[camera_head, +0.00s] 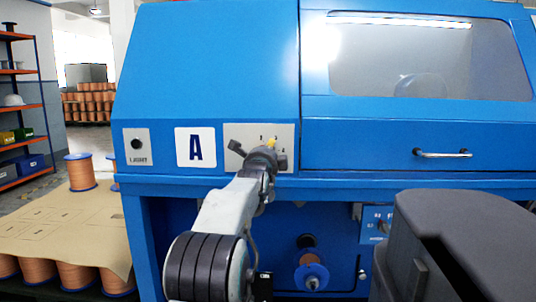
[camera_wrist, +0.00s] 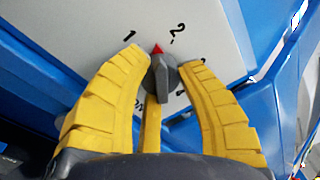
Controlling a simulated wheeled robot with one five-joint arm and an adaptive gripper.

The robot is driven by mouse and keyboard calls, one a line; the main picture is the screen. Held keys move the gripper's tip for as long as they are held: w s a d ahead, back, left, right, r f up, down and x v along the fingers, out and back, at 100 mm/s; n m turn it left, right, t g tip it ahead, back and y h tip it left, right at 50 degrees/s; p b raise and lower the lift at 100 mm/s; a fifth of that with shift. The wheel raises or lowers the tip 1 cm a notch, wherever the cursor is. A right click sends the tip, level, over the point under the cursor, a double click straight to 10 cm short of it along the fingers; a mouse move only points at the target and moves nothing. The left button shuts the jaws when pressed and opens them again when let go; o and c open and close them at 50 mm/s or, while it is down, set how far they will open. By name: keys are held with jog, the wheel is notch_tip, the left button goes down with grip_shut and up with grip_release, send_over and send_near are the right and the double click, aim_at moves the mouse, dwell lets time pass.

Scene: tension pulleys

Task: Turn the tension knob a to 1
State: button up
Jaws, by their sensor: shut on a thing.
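The tension knob (camera_wrist: 163,76) is a small dark grey knob with a red pointer tip on a light dial panel (camera_wrist: 215,25). In the wrist view its pointer lies between the printed 1, up and left, and the 2, up and right. My gripper (camera_wrist: 161,62) has yellow ribbed fingers, shut on the knob with one finger at each side. A third yellow finger shows below it. In the head view my gripper (camera_head: 270,145) is at the dial panel (camera_head: 286,133), right of the A label (camera_head: 195,147); the knob is hidden there.
The panel is on a large blue machine (camera_head: 215,60) with a windowed cover and a handle (camera_head: 443,154). A LIGHT switch (camera_head: 136,144) is left of the A label. A copper spool (camera_head: 311,270) sits below. A table with spools stands at left.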

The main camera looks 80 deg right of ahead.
jog(key=shift+w+r+n, duration=0.15)
jog(key=shift+w+n, duration=0.05)
jog(key=shift+n, duration=0.7)
jog(key=o, duration=1.2)
jog(key=shift+a, duration=0.1)
jog(key=shift+a+f, duration=0.2)
jog(key=shift+w+a+f, duration=0.1)
jog(key=shift+a+f, duration=0.05)
jog(key=shift+a, duration=2.7)
jog(key=shift+a+f, duration=0.15)
jog(key=shift+a, duration=2.65)
